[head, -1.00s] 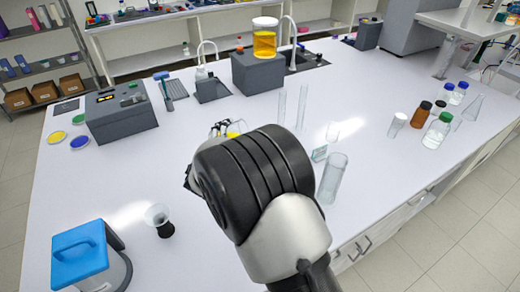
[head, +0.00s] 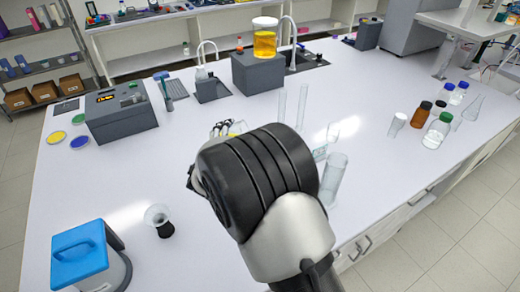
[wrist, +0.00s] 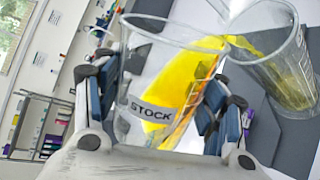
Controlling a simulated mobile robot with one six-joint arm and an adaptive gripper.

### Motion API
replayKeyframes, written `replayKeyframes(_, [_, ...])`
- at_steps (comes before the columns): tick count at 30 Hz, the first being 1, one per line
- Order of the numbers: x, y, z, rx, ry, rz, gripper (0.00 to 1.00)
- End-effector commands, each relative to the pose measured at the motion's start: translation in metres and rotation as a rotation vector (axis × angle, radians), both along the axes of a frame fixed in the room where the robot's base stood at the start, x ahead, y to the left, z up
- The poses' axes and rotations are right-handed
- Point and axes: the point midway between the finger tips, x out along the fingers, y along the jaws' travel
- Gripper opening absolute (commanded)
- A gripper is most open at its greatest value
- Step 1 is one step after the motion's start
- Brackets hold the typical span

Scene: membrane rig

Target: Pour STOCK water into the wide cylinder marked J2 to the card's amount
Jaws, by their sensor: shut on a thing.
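My gripper (wrist: 166,88) is shut on a clear glass vessel labelled STOCK (wrist: 142,108), which holds yellow liquid and is tilted. In the wrist view its rim meets or overlaps the rim of a second clear glass vessel (wrist: 301,62) at the right. Yellow reaches across at the rims, and yellow shows low in that second vessel. No J2 mark is readable on it. In the head view my arm hides most of my gripper (head: 222,130) and the receiving vessel.
Two thin tubes (head: 302,105) stand behind. Several bottles (head: 437,130) are at the right. A grey block (head: 258,73) bears a yellow-filled jar.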

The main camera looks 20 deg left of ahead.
Motion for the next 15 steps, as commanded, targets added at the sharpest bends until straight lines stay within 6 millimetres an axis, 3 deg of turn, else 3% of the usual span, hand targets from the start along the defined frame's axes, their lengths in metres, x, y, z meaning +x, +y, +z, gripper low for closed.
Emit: replayKeyframes(15, [0.0005,-0.0006,-0.0002,0.031,0.01,-0.001,0.3])
